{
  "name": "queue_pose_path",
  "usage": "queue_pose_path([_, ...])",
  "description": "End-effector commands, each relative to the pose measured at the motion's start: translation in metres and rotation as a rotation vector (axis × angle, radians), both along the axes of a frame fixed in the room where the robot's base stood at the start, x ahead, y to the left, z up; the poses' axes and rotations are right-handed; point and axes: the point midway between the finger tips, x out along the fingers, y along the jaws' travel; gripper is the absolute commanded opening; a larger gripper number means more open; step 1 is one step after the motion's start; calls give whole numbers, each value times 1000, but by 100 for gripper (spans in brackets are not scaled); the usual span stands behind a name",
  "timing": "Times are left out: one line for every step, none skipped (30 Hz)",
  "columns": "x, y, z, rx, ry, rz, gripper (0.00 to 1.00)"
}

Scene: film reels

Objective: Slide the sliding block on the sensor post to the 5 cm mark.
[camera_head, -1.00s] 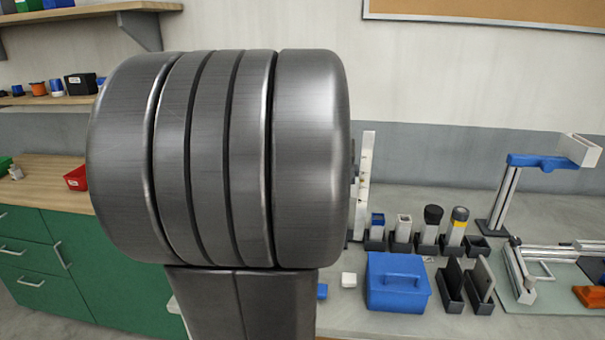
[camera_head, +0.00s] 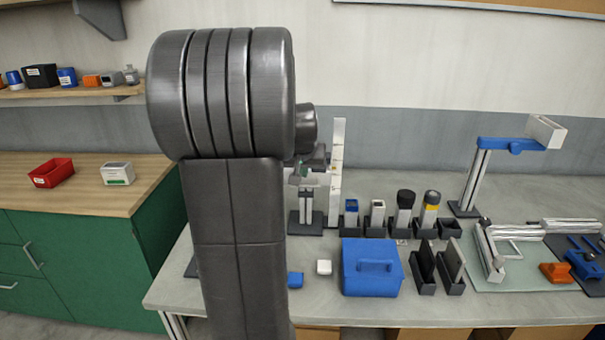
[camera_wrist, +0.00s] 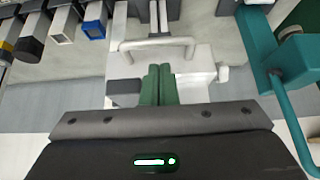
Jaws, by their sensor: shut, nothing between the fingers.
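The sensor post (camera_head: 306,205) appears to be the short silver upright on a dark base, just right of my arm in the head view. Its upper part is hidden behind my arm and gripper. In the wrist view, a pale block with a bar handle (camera_wrist: 158,43), apparently the sliding block, lies just beyond my gripper (camera_wrist: 159,68). My gripper's green fingers are shut together with nothing between them. They overlap the pale block in the picture, and I cannot tell whether they touch it. A tall white strip (camera_head: 337,165) with small marks stands beside the post; the marks are unreadable.
Several dark holders with upright blocks (camera_head: 377,212) stand to the right. A teal bracket (camera_wrist: 298,60) is close on the right in the wrist view.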

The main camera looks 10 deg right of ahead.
Motion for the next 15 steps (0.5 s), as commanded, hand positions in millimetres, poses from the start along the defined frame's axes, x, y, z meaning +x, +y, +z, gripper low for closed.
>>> queue_pose_path([-1,1,-5,0,2,1,0])
queue_pose_path([-2,1,-7,0,2,1,0])
queue_pose_path([-2,1,-10,0,1,1,0])
queue_pose_path([-2,1,-11,0,1,1,0])
queue_pose_path([-3,1,-13,0,1,1,0])
queue_pose_path([-3,1,-14,0,1,1,0])
queue_pose_path([-3,1,-14,0,1,1,0])
queue_pose_path([-3,1,-15,0,1,1,0])
queue_pose_path([-3,1,-15,0,0,0,0])
queue_pose_path([-3,1,-15,0,0,0,0])
queue_pose_path([-3,1,-15,0,0,0,0])
queue_pose_path([-3,1,-15,0,0,0,0])
queue_pose_path([-3,1,-15,0,0,0,0])
queue_pose_path([-3,1,-15,0,0,0,0])
queue_pose_path([-3,1,-15,0,0,0,0])
